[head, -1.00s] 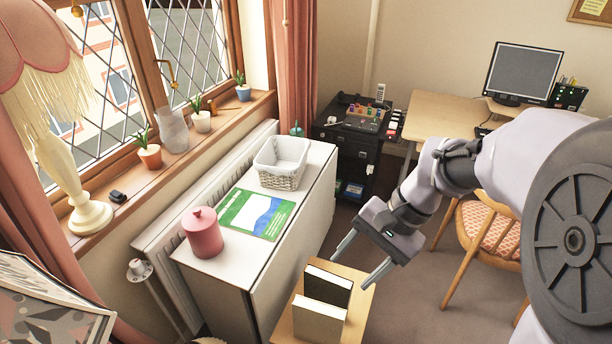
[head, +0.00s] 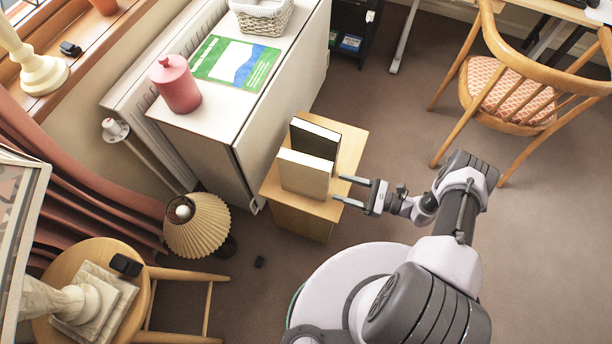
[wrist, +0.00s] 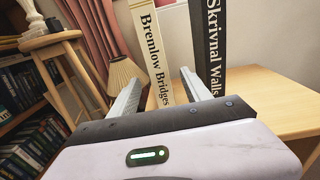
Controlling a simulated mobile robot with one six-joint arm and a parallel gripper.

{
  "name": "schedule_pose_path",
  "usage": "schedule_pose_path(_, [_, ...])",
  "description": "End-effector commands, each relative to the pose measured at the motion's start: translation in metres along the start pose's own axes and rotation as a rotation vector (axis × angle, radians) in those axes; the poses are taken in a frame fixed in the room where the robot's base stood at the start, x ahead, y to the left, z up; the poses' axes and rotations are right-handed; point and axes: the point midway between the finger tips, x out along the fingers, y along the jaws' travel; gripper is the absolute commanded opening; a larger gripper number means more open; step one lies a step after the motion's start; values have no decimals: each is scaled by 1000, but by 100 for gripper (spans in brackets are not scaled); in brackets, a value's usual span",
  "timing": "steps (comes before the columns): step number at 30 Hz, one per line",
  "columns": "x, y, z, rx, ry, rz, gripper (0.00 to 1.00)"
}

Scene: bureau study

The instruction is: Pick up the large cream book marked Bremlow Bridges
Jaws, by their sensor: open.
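The cream book marked Bremlow Bridges (head: 304,174) stands upright on a small wooden table (head: 351,150). In the wrist view its lettered cream spine (wrist: 153,50) shows between and beyond my fingers. A black book marked Skrivnal Walls (head: 316,138) stands upright close behind it, and its dark spine is at the right in the wrist view (wrist: 208,45). My gripper (head: 339,189) is open and empty, just to the right of the books in the head view. Its fingers point toward the cream book's spine, and I cannot tell whether they touch it.
A white cabinet (head: 262,113) with a pink canister (head: 177,86) stands left of the small table. A pleated lamp (head: 197,226) and a round stool (head: 64,262) are at lower left. A wooden chair (head: 510,90) is at upper right. Open carpet lies between chair and table.

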Motion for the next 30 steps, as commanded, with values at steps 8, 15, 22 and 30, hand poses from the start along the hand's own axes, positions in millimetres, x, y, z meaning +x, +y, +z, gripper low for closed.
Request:
schedule_pose_path(8, [50,1,-1,-1,1,4,56])
schedule_pose_path(15, [95,4,-2,-1,2,5,56])
schedule_pose_path(22, [100,3,1,-1,2,2,56])
schedule_pose_path(30, [100,3,1,-1,1,2,11])
